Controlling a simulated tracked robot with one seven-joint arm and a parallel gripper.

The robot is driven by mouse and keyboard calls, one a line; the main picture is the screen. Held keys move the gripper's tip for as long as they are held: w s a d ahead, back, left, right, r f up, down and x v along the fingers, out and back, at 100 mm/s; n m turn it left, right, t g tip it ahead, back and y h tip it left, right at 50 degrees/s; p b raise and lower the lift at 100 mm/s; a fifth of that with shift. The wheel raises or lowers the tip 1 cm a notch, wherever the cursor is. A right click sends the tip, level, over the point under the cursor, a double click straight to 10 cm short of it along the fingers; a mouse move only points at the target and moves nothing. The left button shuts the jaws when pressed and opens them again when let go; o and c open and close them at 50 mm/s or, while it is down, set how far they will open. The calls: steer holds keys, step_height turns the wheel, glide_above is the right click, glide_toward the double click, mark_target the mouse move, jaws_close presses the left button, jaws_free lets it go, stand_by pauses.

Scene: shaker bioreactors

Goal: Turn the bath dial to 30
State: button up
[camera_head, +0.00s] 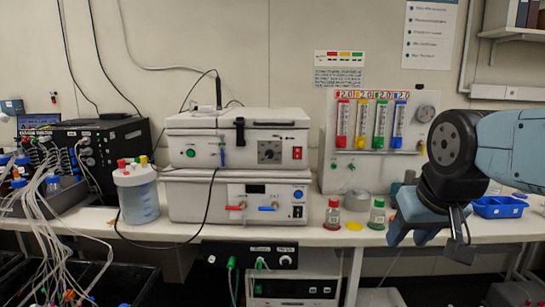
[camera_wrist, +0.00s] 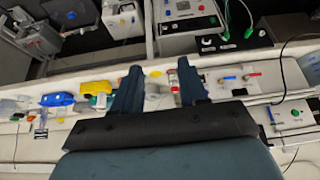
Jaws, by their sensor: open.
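Two stacked white units stand on the bench in the head view. The upper unit (camera_head: 238,137) has a dark square plate with a round dial (camera_head: 269,151), a green knob and a red switch. The lower unit (camera_head: 240,190) has a small dark display, red and blue taps and a dark round knob (camera_head: 297,211). I cannot tell which one is the bath dial, and the scale marks are too small to read. My gripper (camera_head: 428,243) is open and empty, well right of both units. In the wrist view its fingers (camera_wrist: 159,68) are apart, and the lower unit's taps show right of them.
Red-capped and green-capped bottles (camera_head: 377,214) stand at the bench's front edge between the units and my gripper. A flowmeter panel (camera_head: 345,170) stands behind them. A blue tray (camera_head: 498,207) lies at right. A black cable hangs before the units. A capped vessel (camera_head: 138,197) stands left.

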steer(key=shift+w, duration=0.15)
steer(key=shift+o, duration=0.3)
steer(key=shift+o, duration=0.8)
steer(key=shift+w+a, duration=0.1)
steer(key=shift+w, duration=0.1)
steer(key=shift+o, duration=0.5)
steer(key=w+a+n+t+y, duration=0.1)
steer(key=w+a+n+t, duration=0.1)
steer(key=w, duration=0.9)
steer(key=w+a+n+t+y, duration=0.1)
steer(key=w+a+n+t, duration=0.2)
steer(key=w+a, duration=0.3)
steer(key=w+t, duration=0.1)
steer(key=w, duration=0.4)
steer(key=shift+f+n, duration=0.2)
steer(key=shift+n, duration=0.1)
steer(key=n+t+y, duration=0.3)
steer(key=n+t, duration=0.4)
steer(key=t, duration=0.2)
glide_toward(271, 156)
steer(key=x, duration=0.9)
steer(key=shift+s, duration=0.1)
